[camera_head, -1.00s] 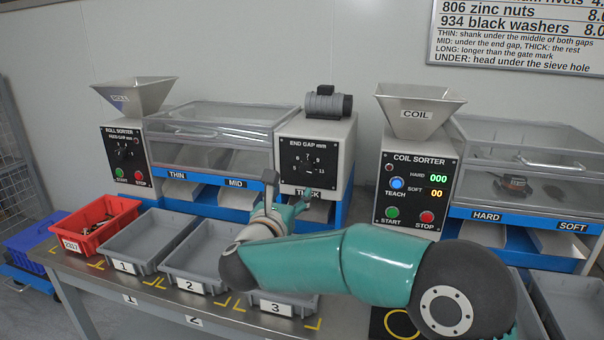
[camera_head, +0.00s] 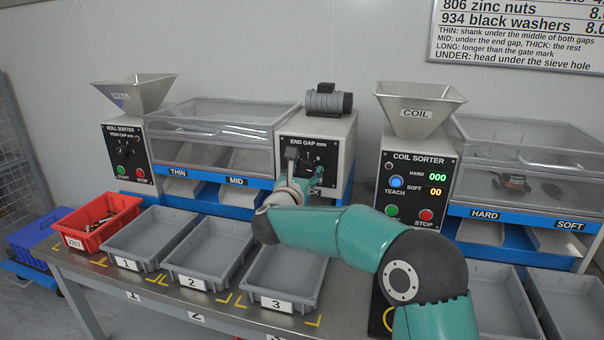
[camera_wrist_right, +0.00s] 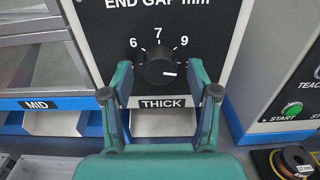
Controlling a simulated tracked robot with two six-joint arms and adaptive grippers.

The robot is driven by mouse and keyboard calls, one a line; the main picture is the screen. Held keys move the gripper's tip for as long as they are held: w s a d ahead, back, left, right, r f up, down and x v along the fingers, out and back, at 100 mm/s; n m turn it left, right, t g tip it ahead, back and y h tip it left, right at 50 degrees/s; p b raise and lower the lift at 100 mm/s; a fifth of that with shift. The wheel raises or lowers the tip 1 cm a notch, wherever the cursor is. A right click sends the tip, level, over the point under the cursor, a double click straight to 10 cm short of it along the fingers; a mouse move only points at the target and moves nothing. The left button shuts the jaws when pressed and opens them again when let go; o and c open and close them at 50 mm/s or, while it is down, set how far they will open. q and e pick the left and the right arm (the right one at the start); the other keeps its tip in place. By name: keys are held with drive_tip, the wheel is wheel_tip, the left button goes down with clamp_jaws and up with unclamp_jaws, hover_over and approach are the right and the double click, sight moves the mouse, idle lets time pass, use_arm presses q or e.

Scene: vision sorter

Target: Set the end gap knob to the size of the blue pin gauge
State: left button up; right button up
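The end gap knob (camera_wrist_right: 160,68) is a round black dial on a black panel in the right wrist view. Its white mark points right and slightly down, below the 9. The printed 6, 7 and 9 show above it. My right gripper (camera_wrist_right: 160,80) is open, with one finger on each side of the knob; I cannot tell whether they touch it. In the head view my right gripper (camera_head: 298,165) is in front of the END GAP panel (camera_head: 308,143) and hides the knob. I cannot make out the blue pin gauge. My left gripper is not in view.
The roll sorter panel (camera_head: 127,155) stands left and the coil sorter panel (camera_head: 418,186) right. Grey bins, including bin 3 (camera_head: 270,302), and a red bin (camera_head: 72,240) line the table front. A dark round item (camera_wrist_right: 294,160) lies at lower right in the wrist view.

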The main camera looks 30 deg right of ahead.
drive_tip(key=c, duration=1)
drive_tip(key=shift+a, duration=0.2)
drive_tip(key=shift+d, duration=0.1)
